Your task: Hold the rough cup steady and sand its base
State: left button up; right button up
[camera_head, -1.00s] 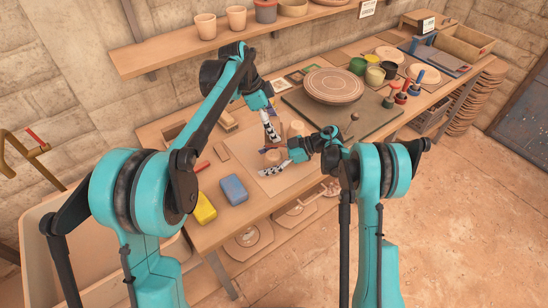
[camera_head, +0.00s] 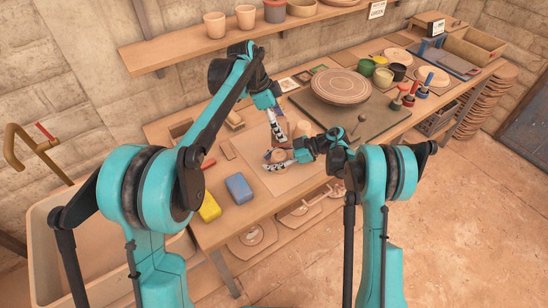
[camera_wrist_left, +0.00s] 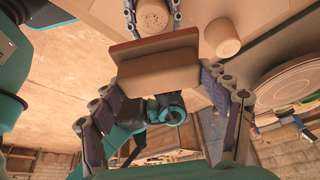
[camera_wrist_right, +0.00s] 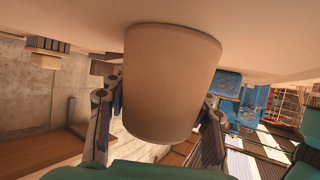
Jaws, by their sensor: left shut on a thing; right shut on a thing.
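The rough cup (camera_wrist_right: 170,85) is upside down on the work board (camera_head: 287,184), wide rim down. My right gripper (camera_head: 276,164) is shut around its sides. The cup's round, speckled base (camera_wrist_left: 152,15) shows at the top of the left wrist view. My left gripper (camera_head: 281,138) is shut on a brown sanding block (camera_wrist_left: 158,72) with a reddish layer along its far edge. The block is close to the cup; I cannot tell whether they touch. In the head view the fingers partly hide the cup and block.
A second cup (camera_wrist_left: 222,38) stands close beside the held one. A round wheel (camera_head: 341,86) is to the right. A blue sponge (camera_head: 238,187) and a yellow sponge (camera_head: 209,207) lie at the front left. A wall shelf (camera_head: 190,52) holds several pots.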

pick_arm(q)
jog(key=shift+a+f, duration=0.1)
jog(key=shift+f, duration=3.55)
jog(key=shift+f, duration=0.4)
jog(key=shift+w, duration=0.1)
jog(key=shift+w, duration=0.4)
jog(key=shift+s, duration=1)
jog(key=shift+w, duration=1)
jog(key=shift+s, duration=0.1)
jog(key=shift+s+f, duration=0.1)
jog(key=shift+s, duration=0.8)
